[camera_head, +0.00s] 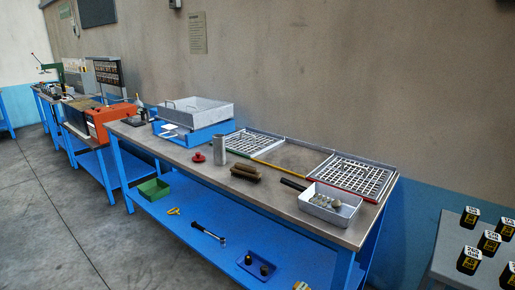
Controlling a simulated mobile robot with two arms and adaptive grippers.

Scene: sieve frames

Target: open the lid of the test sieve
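The test sieve appears to be the box-shaped unit on the blue workbench (240,205), left of its middle. It has a blue lower body (205,133) and a silver metal upper part (205,116) with small handles on its front side. The silver part rests over the blue body. I cannot tell for sure which part is the lid or whether it is fully closed. Neither of my grippers is in view.
Right of the unit lie two framed grids (253,143) (352,176), a metal cylinder (219,150), a red knob (198,158), a brush (245,173) and a silver tray (329,205) of small parts. A green bin (153,188) stands on the lower shelf. Floor is clear at front left.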

